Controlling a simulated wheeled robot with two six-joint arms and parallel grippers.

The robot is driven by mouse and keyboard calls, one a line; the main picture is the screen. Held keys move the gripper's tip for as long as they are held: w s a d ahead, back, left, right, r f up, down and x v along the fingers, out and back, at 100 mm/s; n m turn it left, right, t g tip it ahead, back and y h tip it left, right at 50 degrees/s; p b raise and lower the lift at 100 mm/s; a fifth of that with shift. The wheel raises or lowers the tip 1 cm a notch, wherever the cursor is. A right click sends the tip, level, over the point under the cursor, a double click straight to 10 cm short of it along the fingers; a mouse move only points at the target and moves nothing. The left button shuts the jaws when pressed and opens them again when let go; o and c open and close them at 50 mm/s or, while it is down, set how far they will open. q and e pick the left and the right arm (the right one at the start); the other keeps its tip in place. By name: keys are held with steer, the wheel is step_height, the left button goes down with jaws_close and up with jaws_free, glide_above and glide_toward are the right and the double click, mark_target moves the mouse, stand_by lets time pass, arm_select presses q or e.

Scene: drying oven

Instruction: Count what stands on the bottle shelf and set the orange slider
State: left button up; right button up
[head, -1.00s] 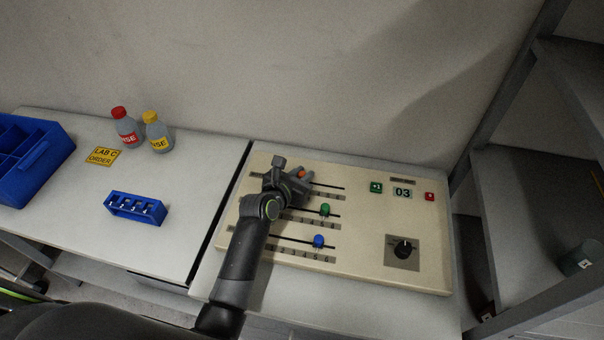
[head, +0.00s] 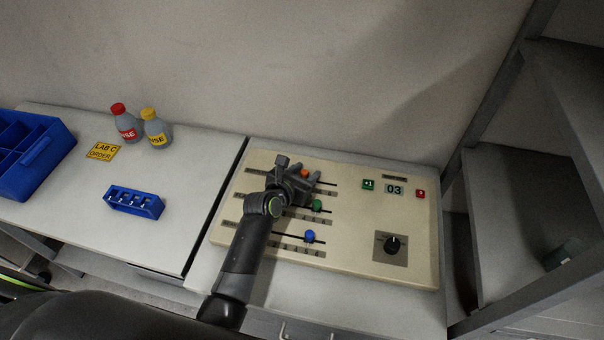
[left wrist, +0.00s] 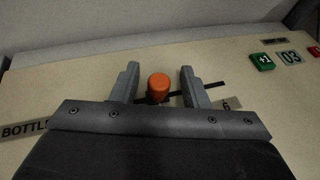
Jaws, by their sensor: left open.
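The orange slider (head: 305,173) is the top one of three on the beige panel (head: 362,262). In the left wrist view the orange knob (left wrist: 158,87) stands between the two open fingers of my left gripper (left wrist: 160,85), with a gap on either side. It sits on a dark slot near the scale's "6" end. In the head view my left gripper (head: 308,182) is over the upper slots and partly covers the scales. A dark bottle (head: 562,254) on the grey shelf (head: 515,205) at right is mostly hidden. My right gripper is not in view.
The green slider (head: 316,205) and the blue slider (head: 309,236) sit lower on the panel. A green +1 button (head: 368,184), display 03 (head: 394,189), red button (head: 420,194) and black dial (head: 391,245) are at right. Two bottles and a blue rack (head: 134,202) stand left.

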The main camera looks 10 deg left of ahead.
arm_select(q)
steer(key=shift+s+a+r, duration=0.15)
steer(key=shift+s+a, duration=0.05)
steer(key=shift+s, duration=0.15)
steer(key=v, duration=1.5)
steer(key=shift+d+b, duration=0.1)
steer(key=shift+b, duration=0.2)
steer(key=shift+s+r, duration=0.3)
steer(key=shift+s, duration=0.4)
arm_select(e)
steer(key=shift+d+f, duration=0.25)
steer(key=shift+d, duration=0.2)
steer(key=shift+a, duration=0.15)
